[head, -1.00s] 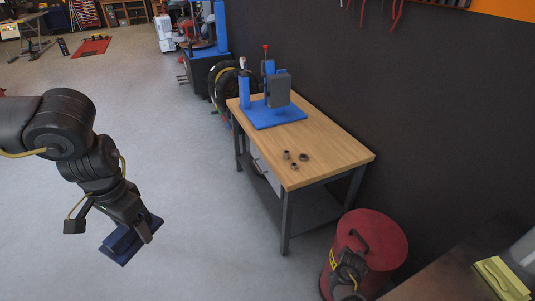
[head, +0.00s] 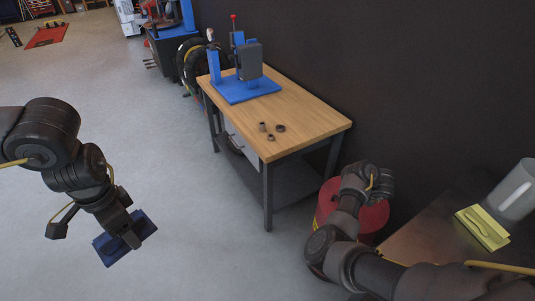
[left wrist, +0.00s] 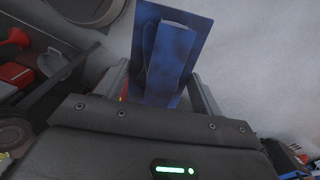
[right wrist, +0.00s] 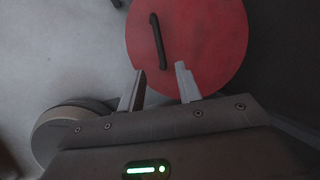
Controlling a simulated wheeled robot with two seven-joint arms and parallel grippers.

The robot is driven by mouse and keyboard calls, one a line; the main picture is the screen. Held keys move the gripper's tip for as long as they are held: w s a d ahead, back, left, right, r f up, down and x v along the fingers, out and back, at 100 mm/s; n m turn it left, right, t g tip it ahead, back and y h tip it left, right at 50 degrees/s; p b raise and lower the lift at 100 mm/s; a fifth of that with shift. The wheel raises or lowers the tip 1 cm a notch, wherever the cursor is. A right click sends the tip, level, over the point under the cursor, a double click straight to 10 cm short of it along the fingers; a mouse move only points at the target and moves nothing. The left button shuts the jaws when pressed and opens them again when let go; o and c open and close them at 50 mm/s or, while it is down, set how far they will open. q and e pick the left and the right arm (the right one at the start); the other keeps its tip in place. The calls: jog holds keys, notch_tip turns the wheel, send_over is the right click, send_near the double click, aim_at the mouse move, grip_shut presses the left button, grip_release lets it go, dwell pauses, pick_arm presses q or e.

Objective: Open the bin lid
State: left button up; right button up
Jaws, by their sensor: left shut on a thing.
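The red round bin (head: 374,218) stands on the floor beside the workbench, partly hidden by my right arm. In the right wrist view its red lid (right wrist: 208,38) lies flat and closed, with a black bar handle (right wrist: 157,42) on it. My right gripper (right wrist: 160,69) is open and empty over the lid, its fingertips close to the near end of the handle; I cannot tell if they touch. My left gripper (left wrist: 158,85) is shut on a dark blue plate-like object (left wrist: 172,48), far from the bin; the object also shows in the head view (head: 106,248).
A wooden workbench (head: 300,118) with a blue press (head: 247,85) and small metal parts (head: 271,129) stands behind the bin. Open floor (head: 190,190) lies at left.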

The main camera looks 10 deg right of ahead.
jog(key=b+x, duration=0.3)
jog(key=x, duration=0.5)
jog(key=shift+f, duration=0.2)
jog(key=shift+w+f+b, duration=0.35)
jog(key=shift+f+b, duration=0.1)
jog(key=shift+f, duration=0.2)
jog(key=shift+d, duration=0.1)
grip_shut()
jog(key=shift+r, duration=0.1)
